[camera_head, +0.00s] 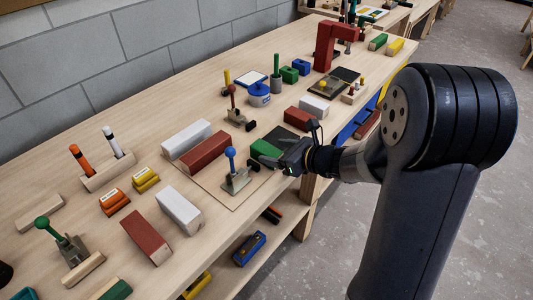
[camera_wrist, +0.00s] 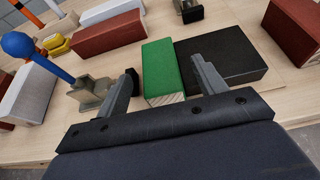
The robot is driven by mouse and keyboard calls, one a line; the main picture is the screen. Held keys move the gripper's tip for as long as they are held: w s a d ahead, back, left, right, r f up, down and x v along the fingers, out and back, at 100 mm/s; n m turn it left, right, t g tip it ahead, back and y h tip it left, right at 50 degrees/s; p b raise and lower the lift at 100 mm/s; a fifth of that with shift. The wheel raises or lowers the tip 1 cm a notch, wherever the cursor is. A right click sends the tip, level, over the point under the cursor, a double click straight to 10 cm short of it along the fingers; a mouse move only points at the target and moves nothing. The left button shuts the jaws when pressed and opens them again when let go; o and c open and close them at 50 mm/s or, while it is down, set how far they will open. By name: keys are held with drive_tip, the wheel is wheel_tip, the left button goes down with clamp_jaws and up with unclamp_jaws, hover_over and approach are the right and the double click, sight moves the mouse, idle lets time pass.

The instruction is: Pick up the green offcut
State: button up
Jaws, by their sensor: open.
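The green offcut (camera_wrist: 163,72) is a short block with a green top and a bare wood end. It lies on the bench between and just ahead of the two fingers of my gripper (camera_wrist: 160,85), which is open and empty. In the head view the green offcut (camera_head: 264,148) shows just left of my gripper (camera_head: 277,160), partly hidden by it. In the wrist view the right finger is over the near edge of a black block, and the left finger is beside a grey clamp base.
A black block (camera_wrist: 222,58) lies close along the offcut's right side. A blue-knobbed toggle clamp (camera_head: 235,172) stands to the left, near the gripper. Red and white battens (camera_head: 205,152) lie behind it. Bare bench shows at the front left.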

drive_tip(key=shift+w+a+f, duration=0.2)
drive_tip(key=shift+w+a, duration=0.1)
drive_tip(key=shift+a, duration=0.1)
drive_tip(key=c, duration=1.1)
drive_tip(key=shift+r, duration=0.1)
